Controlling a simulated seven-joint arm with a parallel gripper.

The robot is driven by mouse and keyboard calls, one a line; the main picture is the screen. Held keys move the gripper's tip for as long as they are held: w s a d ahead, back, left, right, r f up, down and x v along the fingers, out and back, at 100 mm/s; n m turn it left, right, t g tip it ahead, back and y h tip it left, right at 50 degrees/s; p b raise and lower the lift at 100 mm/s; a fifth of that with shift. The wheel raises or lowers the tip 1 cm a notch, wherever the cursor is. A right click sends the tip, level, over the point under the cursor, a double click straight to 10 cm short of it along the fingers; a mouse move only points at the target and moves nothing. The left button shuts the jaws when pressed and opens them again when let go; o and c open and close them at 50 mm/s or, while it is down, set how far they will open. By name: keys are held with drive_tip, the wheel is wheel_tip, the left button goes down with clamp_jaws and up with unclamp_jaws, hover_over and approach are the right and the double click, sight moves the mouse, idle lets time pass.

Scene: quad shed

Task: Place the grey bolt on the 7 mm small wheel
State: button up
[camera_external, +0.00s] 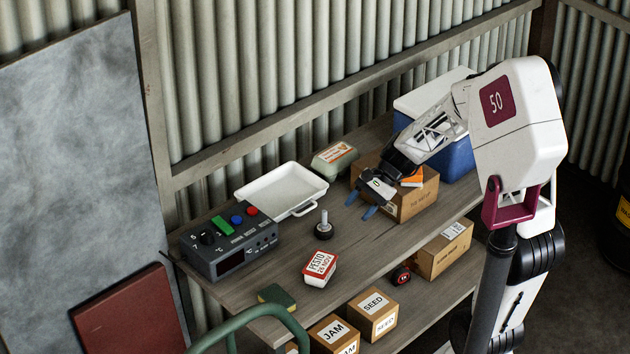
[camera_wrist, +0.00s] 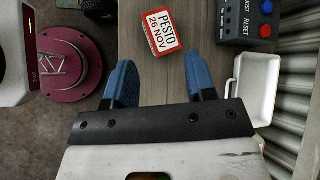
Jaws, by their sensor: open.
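In the external view, a grey bolt (camera_external: 324,216) stands upright on the shelf top, its lower end at a small black round piece (camera_external: 323,232). This piece looks like a small wheel or foot; no size mark can be read on it. I cannot tell whether the two are one part. My gripper (camera_external: 361,206) is open and empty, with blue fingers, above and to the right of the bolt, in front of a cardboard box. In the wrist view, the open fingers (camera_wrist: 162,82) have bare wood between them. Neither bolt nor wheel shows there.
The pesto tub (camera_external: 320,268) stands in front of the bolt, and a white tray (camera_external: 283,190) lies behind it. A control box (camera_external: 230,243) is at left. The cardboard box (camera_external: 411,198), egg carton (camera_external: 334,159) and blue cooler (camera_external: 447,151) stand towards the right and back.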

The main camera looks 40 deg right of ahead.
drive_tip(key=s+a+r+n+h, duration=0.1)
drive_tip(key=s+r+n+h, duration=0.3)
drive_tip(key=s, duration=0.5)
drive_tip(key=s+a+r+n+h, duration=0.2)
drive_tip(key=s+r+n+h, duration=0.3)
drive_tip(key=s+r+n, duration=0.3)
drive_tip(key=shift+s+r+n+t, duration=0.35)
drive_tip(key=shift+s+n, duration=0.45)
drive_tip(key=shift+n, duration=0.4)
